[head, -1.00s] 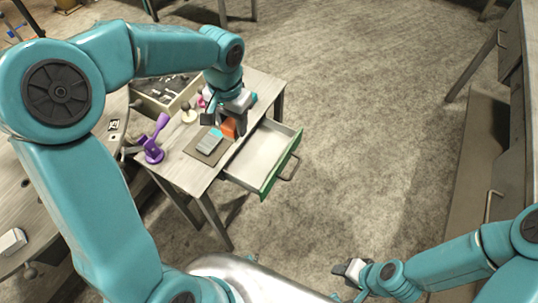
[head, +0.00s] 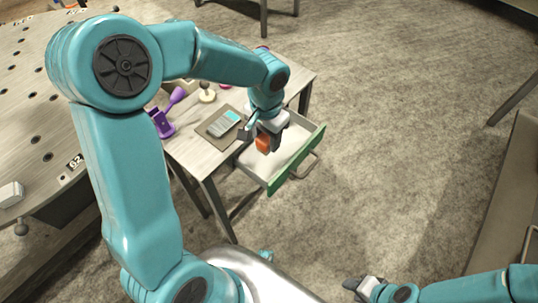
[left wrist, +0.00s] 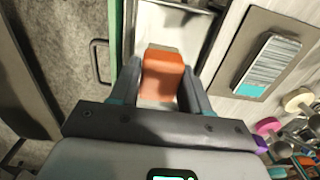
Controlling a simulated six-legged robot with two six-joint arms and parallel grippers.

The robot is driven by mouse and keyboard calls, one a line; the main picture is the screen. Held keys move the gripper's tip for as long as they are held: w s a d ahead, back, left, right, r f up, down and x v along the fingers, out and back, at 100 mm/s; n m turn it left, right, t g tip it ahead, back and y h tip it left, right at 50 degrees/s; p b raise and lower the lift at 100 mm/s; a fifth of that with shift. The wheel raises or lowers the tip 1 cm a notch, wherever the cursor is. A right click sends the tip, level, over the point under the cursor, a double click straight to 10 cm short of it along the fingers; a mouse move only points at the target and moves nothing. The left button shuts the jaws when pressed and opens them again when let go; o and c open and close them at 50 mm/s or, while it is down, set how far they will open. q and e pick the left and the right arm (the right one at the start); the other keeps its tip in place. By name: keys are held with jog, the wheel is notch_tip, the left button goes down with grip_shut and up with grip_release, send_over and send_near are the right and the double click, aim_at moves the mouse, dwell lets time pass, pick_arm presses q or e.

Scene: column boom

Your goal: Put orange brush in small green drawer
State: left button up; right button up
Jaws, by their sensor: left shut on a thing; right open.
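My left gripper (head: 262,138) is shut on the orange brush (head: 263,143). In the head view it holds the brush over the near left part of the open drawer (head: 290,138). The drawer has a pale inside and a green front (head: 297,158) with a metal handle. In the left wrist view the orange brush (left wrist: 162,75) sits between the two fingers, with the pale drawer floor behind it. The green front edge (left wrist: 112,40) is to its left. Whether the brush touches the drawer floor I cannot tell. My right gripper (head: 362,288) is open and empty at the bottom, away from the table.
On the small table (head: 190,150) a grey and teal device (head: 224,122) lies on a dark mat, beside a purple stand (head: 162,122) and a small knobbed object (head: 207,92). A round table with holes (head: 30,130) is at left. The floor right of the drawer is clear.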

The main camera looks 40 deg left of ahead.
pick_arm(q)
notch_tip(320, 180, down, 8)
jog(key=shift+w+f+b, duration=0.15)
jog(key=shift+f+b, duration=0.05)
jog(key=shift+b, duration=0.4)
jog(key=shift+d+r, duration=0.1)
jog(key=shift+f, duration=0.2)
jog(key=o, duration=1)
jog(key=shift+r, duration=0.1)
